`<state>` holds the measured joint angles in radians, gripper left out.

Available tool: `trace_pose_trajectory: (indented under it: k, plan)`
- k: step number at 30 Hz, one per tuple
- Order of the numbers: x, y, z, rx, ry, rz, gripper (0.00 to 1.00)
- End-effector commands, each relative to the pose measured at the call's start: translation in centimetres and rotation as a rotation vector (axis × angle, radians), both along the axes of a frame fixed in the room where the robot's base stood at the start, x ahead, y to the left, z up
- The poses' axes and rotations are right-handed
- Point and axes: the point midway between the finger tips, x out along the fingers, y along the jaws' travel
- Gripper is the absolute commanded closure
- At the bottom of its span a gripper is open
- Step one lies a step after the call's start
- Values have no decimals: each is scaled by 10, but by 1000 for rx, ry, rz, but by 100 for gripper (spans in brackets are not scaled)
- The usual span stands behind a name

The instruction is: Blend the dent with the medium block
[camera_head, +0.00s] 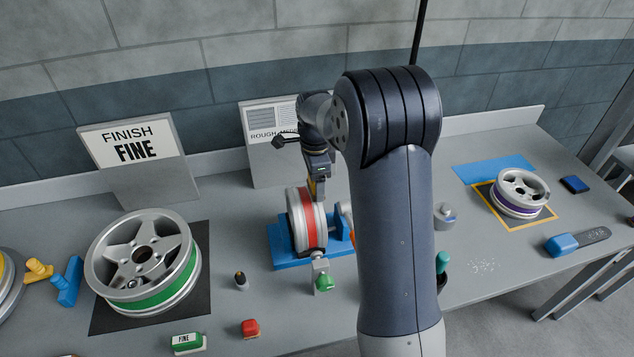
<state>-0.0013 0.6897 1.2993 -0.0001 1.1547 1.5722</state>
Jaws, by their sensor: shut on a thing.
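A wheel with a red band (311,221) stands upright on a blue stand (283,253) in the middle of the bench. My gripper (317,186) points down at the top of this wheel's rim. It is shut on a small yellowish thing (313,188), mostly hidden by the jaws; I cannot read any label on it. The thing is at or just above the rim; contact cannot be told. The dent is not visible. A green block marked FINE (187,343) and a red block (250,328) lie at the front.
A green-banded wheel (144,262) lies on a dark mat at left, before a FINISH FINE sign (130,143). A sign reading ROUGH (262,150) stands behind the stand. A purple-banded wheel (519,192), a blue block (575,184) and a blue-headed brush (563,245) are at right.

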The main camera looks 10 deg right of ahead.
Motion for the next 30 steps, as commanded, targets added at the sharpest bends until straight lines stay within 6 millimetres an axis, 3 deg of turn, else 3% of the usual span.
trace_pose_trajectory:
  k: [12, 30]
  plan:
    - [15, 0, -1, 0, 0, 0, 59]
    - [-7, 0, 0, 0, 1, 0, 59]
